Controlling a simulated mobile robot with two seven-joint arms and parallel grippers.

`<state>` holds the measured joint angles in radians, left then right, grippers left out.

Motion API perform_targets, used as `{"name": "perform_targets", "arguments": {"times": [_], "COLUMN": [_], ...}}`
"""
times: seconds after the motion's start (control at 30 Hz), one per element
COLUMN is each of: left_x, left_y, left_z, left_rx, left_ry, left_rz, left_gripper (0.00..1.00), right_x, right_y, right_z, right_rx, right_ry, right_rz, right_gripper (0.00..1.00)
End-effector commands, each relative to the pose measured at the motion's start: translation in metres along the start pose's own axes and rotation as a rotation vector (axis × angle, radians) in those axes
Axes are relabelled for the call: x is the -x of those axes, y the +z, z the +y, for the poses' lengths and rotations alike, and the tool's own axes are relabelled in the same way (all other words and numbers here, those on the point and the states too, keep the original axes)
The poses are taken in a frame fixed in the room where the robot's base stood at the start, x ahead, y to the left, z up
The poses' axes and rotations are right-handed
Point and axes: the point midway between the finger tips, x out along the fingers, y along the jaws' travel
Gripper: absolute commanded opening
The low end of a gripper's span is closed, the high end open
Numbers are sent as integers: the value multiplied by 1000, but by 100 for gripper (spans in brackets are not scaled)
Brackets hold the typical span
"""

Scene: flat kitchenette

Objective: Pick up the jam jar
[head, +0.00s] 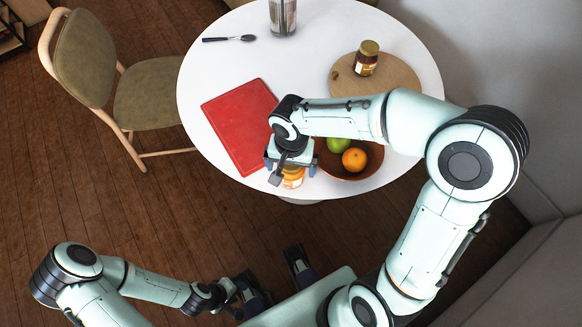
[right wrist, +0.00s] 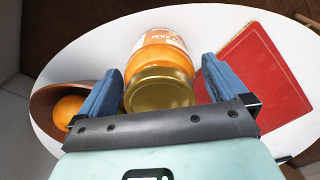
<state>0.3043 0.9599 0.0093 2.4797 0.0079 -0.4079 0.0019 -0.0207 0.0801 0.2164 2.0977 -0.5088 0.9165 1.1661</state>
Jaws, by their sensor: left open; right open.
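A jam jar with orange contents and a gold lid stands on the white table near its front edge; its orange body shows in the head view (head: 292,181), partly hidden under my right gripper (head: 290,166). In the right wrist view, the jar (right wrist: 160,88) lies between the two blue fingers of my right gripper (right wrist: 160,85). The fingers are open, one on each side, with gaps visible to the jar. My left gripper (head: 277,283) is open and empty, low in front of the table.
A red cutting board (head: 238,122) lies left of the jar. A brown bowl (head: 372,168) with an orange and green fruit is close on its right. A dark jar (head: 366,60) stands on a round wooden board (head: 400,82).

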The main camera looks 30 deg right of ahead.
Motion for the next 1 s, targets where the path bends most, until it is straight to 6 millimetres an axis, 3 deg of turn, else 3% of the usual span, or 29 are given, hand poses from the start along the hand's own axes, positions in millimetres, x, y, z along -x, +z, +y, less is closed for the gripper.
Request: {"name": "perform_targets", "arguments": {"times": [0.17,0.4,0.77,1.0], "left_x": [0,0,1,6], "left_y": [0,0,1,4], "left_z": [0,0,0,1], "left_rx": [0,0,0,0], "left_ry": [0,0,0,-1], "left_rz": [0,-1,-2,-10], "left_gripper": [43,43,43,43], "right_x": [0,1,7,39], "right_y": [0,0,-1,-1], "right_z": [0,0,-1,-1], "right_rx": [0,0,0,0], "right_ry": [0,0,-3,-6], "right_rz": [0,0,3,6], "right_gripper": [100,22,22,22]}}
